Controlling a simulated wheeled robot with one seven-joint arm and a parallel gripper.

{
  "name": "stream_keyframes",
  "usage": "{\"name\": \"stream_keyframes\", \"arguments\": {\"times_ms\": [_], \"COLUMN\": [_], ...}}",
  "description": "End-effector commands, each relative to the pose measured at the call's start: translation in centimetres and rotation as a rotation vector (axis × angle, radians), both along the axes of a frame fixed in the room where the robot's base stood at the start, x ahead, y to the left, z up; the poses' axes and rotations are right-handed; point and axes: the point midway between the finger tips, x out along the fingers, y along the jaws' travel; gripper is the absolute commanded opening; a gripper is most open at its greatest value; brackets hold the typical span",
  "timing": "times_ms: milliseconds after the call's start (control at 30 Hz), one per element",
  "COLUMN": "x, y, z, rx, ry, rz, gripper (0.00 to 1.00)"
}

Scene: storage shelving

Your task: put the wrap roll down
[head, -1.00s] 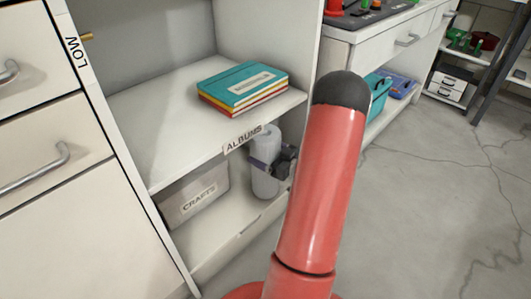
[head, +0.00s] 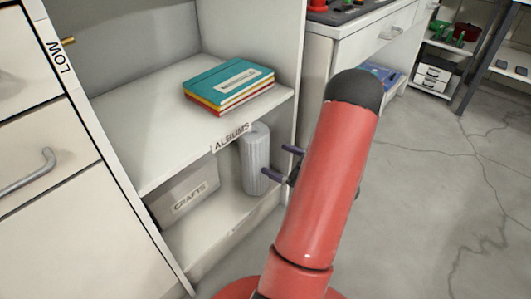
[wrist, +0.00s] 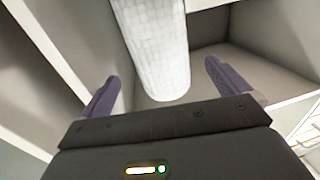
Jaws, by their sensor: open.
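The wrap roll (head: 254,160) is a pale grey-white cylinder. It stands upright on the lower shelf (head: 222,232), to the right of the crafts box. In the wrist view the roll (wrist: 155,50) is just beyond my gripper (wrist: 160,90), whose two purple fingers are spread wide with nothing held between them. In the head view my gripper (head: 280,162) is to the right of the roll, at the shelf's open front. My red arm hides part of the wrist.
A grey box labelled CRAFTS (head: 187,192) sits left of the roll. Several stacked albums (head: 229,84) lie on the shelf above, labelled ALBUMS. Cabinet drawers (head: 40,180) stand at the left. The floor (head: 430,190) at the right is clear.

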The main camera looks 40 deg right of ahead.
Motion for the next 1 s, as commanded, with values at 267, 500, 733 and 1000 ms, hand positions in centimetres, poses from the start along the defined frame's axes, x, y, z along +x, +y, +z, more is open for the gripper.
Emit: {"name": "stream_keyframes", "arguments": {"times_ms": [267, 500, 733, 1000], "x": [-2.3, -2.4, -2.3, -2.4], "y": [-0.6, -0.6, -0.6, -0.6], "z": [0.0, 0.0, 0.0, 0.0], "rx": [-0.001, -0.001, -0.001, -0.001], "ry": [0.000, 0.000, 0.000, 0.000], "rz": [-0.001, 0.000, 0.000, 0.000], "gripper": [1.00, 1.00, 1.00, 1.00]}}
